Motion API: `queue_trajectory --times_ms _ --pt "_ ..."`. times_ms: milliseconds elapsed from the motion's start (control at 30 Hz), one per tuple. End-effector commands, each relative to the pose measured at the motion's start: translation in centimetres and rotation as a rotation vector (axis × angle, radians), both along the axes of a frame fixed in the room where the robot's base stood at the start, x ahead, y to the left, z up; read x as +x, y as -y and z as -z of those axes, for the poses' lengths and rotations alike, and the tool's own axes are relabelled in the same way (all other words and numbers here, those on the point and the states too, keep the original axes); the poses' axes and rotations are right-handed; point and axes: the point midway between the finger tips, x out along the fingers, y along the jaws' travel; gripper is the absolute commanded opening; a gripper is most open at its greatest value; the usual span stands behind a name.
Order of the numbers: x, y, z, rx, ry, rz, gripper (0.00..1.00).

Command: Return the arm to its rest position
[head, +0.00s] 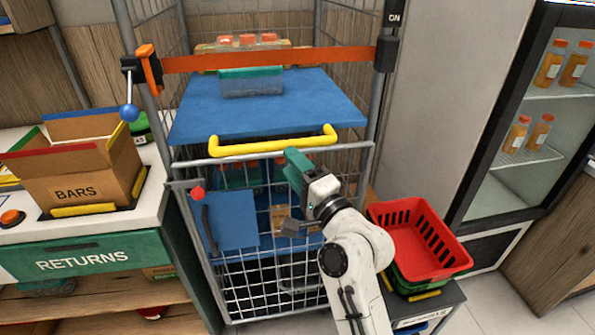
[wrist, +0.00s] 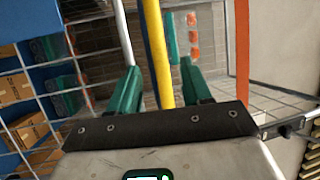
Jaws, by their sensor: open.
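My white arm (head: 355,255) reaches up from the bottom of the head view in front of the wire cage trolley. My gripper, with green fingers, shows at its end (head: 290,170), close to the trolley's front. In the wrist view my gripper (wrist: 160,85) is open, its two green fingers apart. A yellow handle bar (wrist: 157,50) shows beyond and between them in that view; I cannot tell whether it touches. In the head view the yellow handle (head: 272,147) is on the front edge of the blue shelf (head: 320,105), just above my gripper.
An orange strap (head: 265,59) crosses the trolley's front. A counter with an open cardboard box (head: 75,175) stands at left. A fridge with bottles (head: 540,130) stands further right.

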Motion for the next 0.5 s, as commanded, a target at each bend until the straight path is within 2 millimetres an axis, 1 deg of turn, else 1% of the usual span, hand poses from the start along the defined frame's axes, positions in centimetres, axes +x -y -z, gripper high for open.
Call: queue_trajectory --times_ms 133,433,500 --pt "-0.74 0.63 0.13 0.001 0.001 0.001 0.48" --pt "-0.84 0.68 0.08 0.001 0.002 0.000 0.48" --pt "-0.93 0.82 0.39 -0.010 -0.001 0.002 0.48"
